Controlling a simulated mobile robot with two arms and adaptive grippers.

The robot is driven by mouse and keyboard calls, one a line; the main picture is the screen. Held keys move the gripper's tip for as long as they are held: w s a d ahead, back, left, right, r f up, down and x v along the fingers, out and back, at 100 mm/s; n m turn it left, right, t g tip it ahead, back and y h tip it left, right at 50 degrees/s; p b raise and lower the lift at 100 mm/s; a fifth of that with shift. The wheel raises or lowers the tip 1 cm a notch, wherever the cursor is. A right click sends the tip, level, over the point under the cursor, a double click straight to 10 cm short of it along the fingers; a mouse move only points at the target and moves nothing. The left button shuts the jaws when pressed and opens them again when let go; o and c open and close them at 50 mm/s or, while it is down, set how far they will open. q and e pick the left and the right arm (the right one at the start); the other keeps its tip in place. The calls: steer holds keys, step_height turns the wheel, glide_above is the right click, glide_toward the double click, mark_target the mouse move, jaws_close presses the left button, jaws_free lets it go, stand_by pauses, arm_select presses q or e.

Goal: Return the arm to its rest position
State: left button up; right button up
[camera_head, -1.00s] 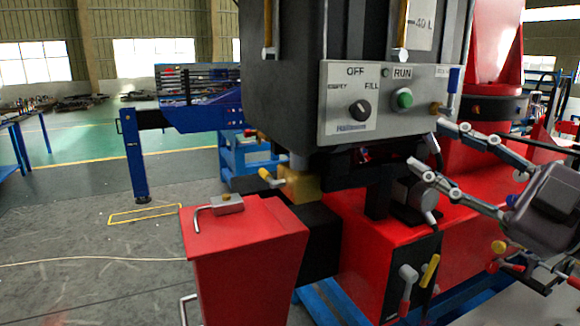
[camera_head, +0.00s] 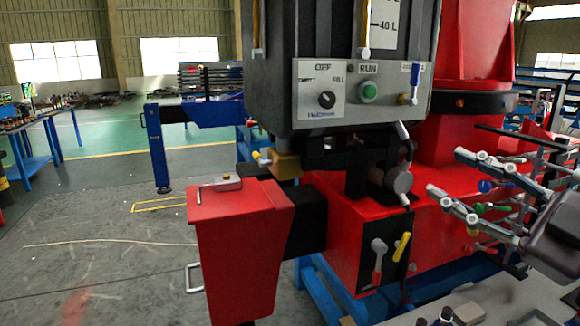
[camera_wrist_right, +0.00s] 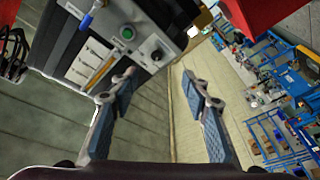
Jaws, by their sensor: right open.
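My right gripper (camera_head: 446,172) is at the right of the head view, its two fingers spread wide and pointing left. Nothing is between them. In the right wrist view both fingers (camera_wrist_right: 160,100) stand apart with only distant wall and floor between them. The gripper is in front of the red machine base (camera_head: 340,205), to the right of and below the control panel (camera_head: 415,110). I cannot tell its exact distance from the machine. My left gripper is in neither view.
A red bin-like box (camera_head: 235,240) stands in front. Red and yellow levers (camera_head: 390,255) are low on the base. The floor at left is open.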

step_height(320, 180, down, 33)
steer(key=a+m+g+h, duration=0.2)
steer(key=m+g+h, duration=0.3)
steer(key=m+h, duration=0.15)
steer(key=s+a+f+m+g+h, duration=0.3)
steer(key=s+f+m+g+h, duration=0.35)
steer(key=s+f, duration=1.6)
step_height(320, 180, down, 25)
steer(key=s+g+y, duration=0.2)
steer(key=g, duration=0.1)
steer(key=s+d+f+g, duration=0.1)
steer(key=s+d+f, duration=0.2)
steer(key=s+f, duration=1.3)
steer(key=shift+s+d+f, duration=0.15)
steer(key=shift+s+f, duration=0.1)
steer(key=shift+s, duration=0.45)
